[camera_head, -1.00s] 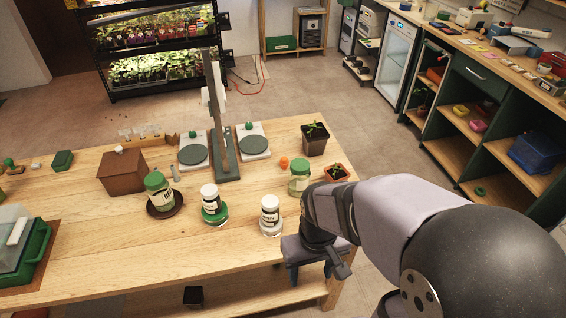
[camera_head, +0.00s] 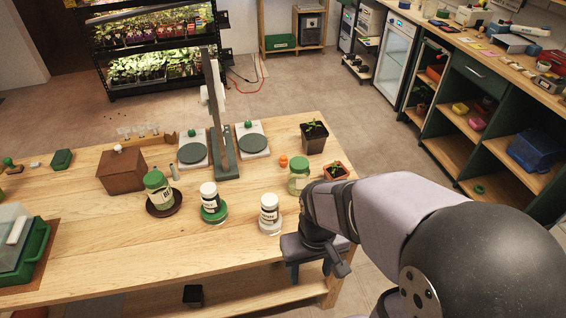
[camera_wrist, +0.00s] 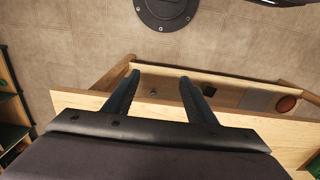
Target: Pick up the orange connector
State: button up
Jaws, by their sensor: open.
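The orange connector (camera_head: 283,161) is a small orange piece lying on the wooden table (camera_head: 120,245), between the right scale and the small potted seedlings, just behind a green-lidded jar. My gripper (camera_head: 310,272) is at the table's front right edge, in front of the connector and apart from it. In the wrist view my gripper (camera_wrist: 160,82) has its two dark fingers spread with nothing between them. The connector does not show in the wrist view.
A green-lidded jar (camera_head: 299,178) and a white-lidded bottle (camera_head: 269,213) stand between my gripper and the connector. Seedling pots (camera_head: 314,140) stand to its right. A balance post (camera_head: 222,120) rises to its left.

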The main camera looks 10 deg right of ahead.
dwell(0.3)
jog(key=w+d+r+n+t+y+b, duration=0.1)
jog(key=w+d+n+b, duration=0.1)
jog(key=w, duration=1)
jog(key=w+d+r+n+t+y+b, duration=0.1)
jog(key=w+d+n+t+b, duration=0.1)
jog(key=w, duration=1)
jog(key=w+d+r+n+t+y+b, duration=0.1)
jog(key=w+n, duration=0.4)
jog(key=w, duration=0.8)
jog(key=shift+d+r+t+y+b, duration=0.2)
jog(key=shift+d+y+b, duration=0.1)
jog(key=shift+d+b, duration=0.3)
jog(key=shift+d+r+t+y+b, duration=0.1)
jog(key=shift+d+r+y+b, duration=0.2)
jog(key=shift+b, duration=0.35)
jog(key=w+d+f+n+t+y+b, duration=0.1)
jog(key=w+d+f+n+y+b, duration=0.15)
jog(key=w, duration=0.25)
jog(key=t+y+b, duration=0.2)
jog(key=y+b, duration=0.2)
send_near(285, 157)
jog(key=shift+w+a+r, duration=0.3)
jog(key=shift+w, duration=0.25)
jog(key=shift+s+d+f+y+b, duration=0.25)
jog(key=shift+s+f+b, duration=0.05)
jog(key=shift+b, duration=0.15)
jog(key=shift+a, duration=0.1)
